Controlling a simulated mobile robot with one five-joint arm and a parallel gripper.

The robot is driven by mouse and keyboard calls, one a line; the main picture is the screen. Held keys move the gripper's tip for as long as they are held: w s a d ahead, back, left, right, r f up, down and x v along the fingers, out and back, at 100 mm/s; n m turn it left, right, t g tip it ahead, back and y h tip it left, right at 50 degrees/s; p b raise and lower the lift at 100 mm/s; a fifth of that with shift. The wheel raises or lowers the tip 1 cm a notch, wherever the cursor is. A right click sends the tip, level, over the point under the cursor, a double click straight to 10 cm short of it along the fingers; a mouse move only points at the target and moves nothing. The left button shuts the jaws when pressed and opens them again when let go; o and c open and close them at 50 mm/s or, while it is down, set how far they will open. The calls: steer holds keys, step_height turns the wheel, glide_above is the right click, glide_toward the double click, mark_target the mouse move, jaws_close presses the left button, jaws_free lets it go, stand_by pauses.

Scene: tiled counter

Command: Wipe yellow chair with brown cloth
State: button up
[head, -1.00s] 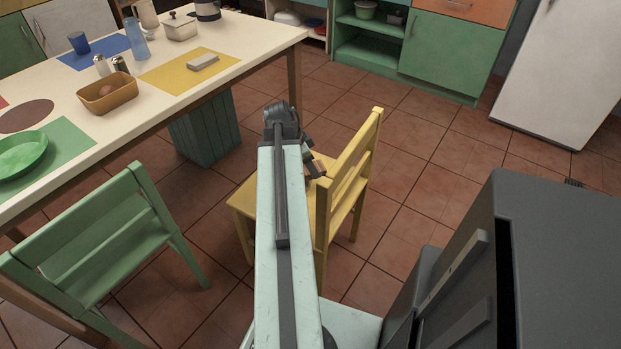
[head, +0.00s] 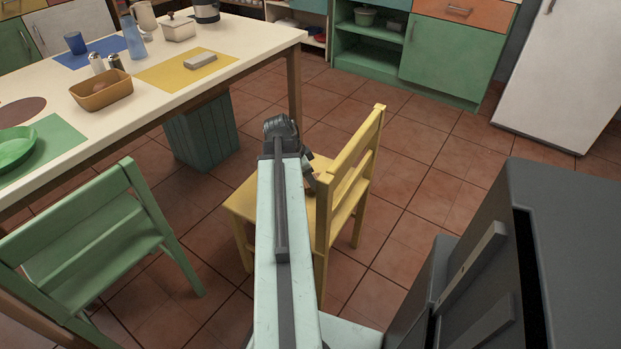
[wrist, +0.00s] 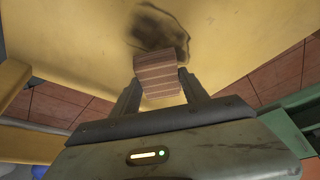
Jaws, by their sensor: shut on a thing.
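The yellow chair (head: 354,170) stands right of the table in the head view, partly hidden behind my arm. In the wrist view its yellow seat (wrist: 230,35) fills the upper part, with a dark smudge (wrist: 160,25) on it. My gripper (wrist: 158,84) is shut on the brown striped cloth (wrist: 159,72), folded into a small block. The cloth lies over or against the near edge of the smudge; I cannot tell whether it touches the seat. In the head view the gripper shows only partly beside the chair back, and the cloth is hidden.
The table (head: 262,38) with dishes is at the left, and a green chair (head: 95,235) stands in front of it. A green bin (head: 203,130) is under the table. Green cabinets (head: 440,62) and a white fridge (head: 560,75) stand behind. Tiled floor right of the yellow chair is clear.

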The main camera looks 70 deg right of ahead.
steer(key=shift+f+b, duration=1.05)
steer(key=shift+b, duration=0.05)
steer(key=shift+r, duration=0.1)
steer(key=shift+w+d+r, duration=0.1)
steer(key=shift+w+d, duration=0.1)
steer(key=shift+w, duration=0.7)
steer(key=shift+w+d, duration=0.15)
steer(key=shift+w, duration=0.8)
steer(key=shift+w, duration=0.15)
